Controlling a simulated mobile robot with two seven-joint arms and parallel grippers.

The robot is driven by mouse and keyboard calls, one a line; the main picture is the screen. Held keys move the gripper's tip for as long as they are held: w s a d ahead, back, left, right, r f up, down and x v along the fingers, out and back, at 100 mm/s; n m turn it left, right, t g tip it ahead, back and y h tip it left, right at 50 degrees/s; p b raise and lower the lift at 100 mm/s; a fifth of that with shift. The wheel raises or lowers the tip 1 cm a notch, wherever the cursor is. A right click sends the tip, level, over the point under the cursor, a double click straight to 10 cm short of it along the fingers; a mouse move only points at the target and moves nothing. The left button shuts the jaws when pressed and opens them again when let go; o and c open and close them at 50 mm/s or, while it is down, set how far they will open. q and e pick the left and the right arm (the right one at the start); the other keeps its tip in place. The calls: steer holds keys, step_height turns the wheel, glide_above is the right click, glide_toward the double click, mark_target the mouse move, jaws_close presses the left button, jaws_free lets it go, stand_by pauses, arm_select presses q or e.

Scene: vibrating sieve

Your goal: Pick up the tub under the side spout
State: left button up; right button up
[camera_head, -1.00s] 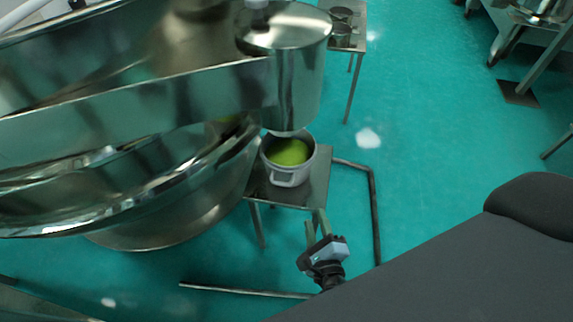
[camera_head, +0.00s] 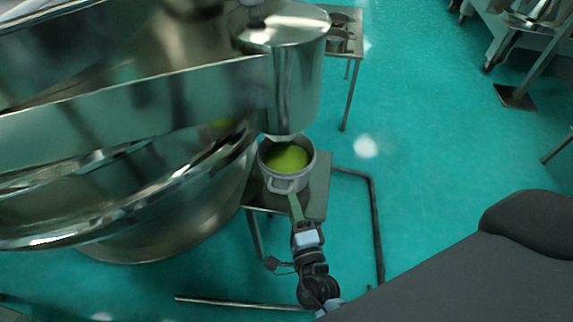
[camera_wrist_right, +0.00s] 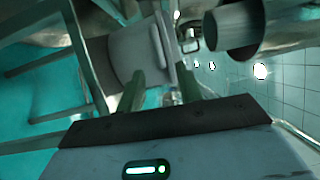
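The tub (camera_head: 304,180) is a pale grey pot with bright green content, upright on a small metal stand under the side spout (camera_head: 292,105). A loop handle faces my right gripper. My right gripper (camera_head: 294,203) is just in front of the tub on the handle side. In the right wrist view, the tub (camera_wrist_right: 130,48) lies just past the fingertips (camera_wrist_right: 162,82), which are apart with the handle close ahead between them. I cannot tell whether they touch it. My left gripper is out of view.
The large metal sieve (camera_head: 120,115) fills the left, and its spout hangs close above the tub. The stand (camera_head: 319,185) has a bare strip right of the tub. A floor frame bar (camera_head: 377,230) runs beside it. Another small table (camera_head: 350,50) with metal pots stands behind. Floor at right is open.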

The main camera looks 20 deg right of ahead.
mark_target(288, 190)
steer(key=w, duration=0.5)
steer(key=shift+d+r, duration=0.2)
steer(key=shift+d, duration=0.1)
jaws_close()
steer(key=shift+r, duration=0.15)
